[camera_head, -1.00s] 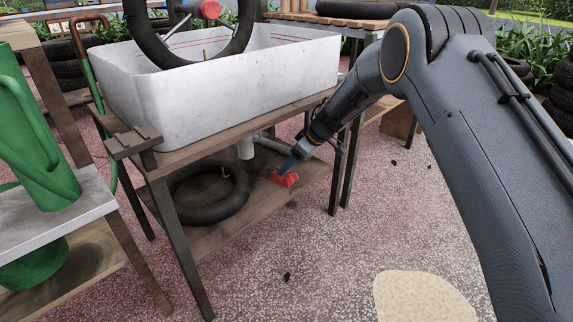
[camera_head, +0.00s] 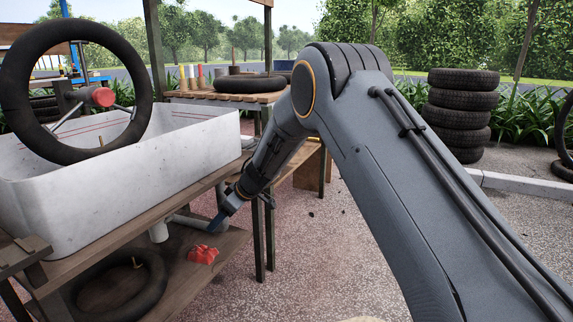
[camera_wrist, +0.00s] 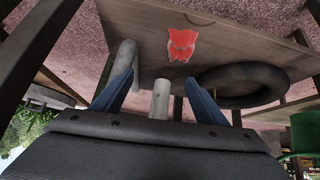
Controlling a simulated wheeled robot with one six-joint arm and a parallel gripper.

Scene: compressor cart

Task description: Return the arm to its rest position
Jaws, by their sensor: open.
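My arm (camera_head: 375,170) reaches from the lower right toward the workbench. My gripper (camera_head: 216,224) is at the gap between the bench top and its lower shelf. In the wrist view my gripper (camera_wrist: 160,80) has its two blue fingers spread wide, with nothing held between them. A small red object (camera_head: 203,255) lies on the lower shelf (camera_head: 190,285), below and apart from the fingertips. It also shows in the wrist view (camera_wrist: 183,44), beyond the fingers.
A white tub (camera_head: 110,185) stands on the bench, with a tyre (camera_head: 140,90) upright at it. An inner tube (camera_head: 150,285) lies on the lower shelf near a grey pipe (camera_head: 185,222). Bench legs (camera_head: 265,235) stand close beside my gripper. Open floor (camera_head: 325,250) lies right of the bench.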

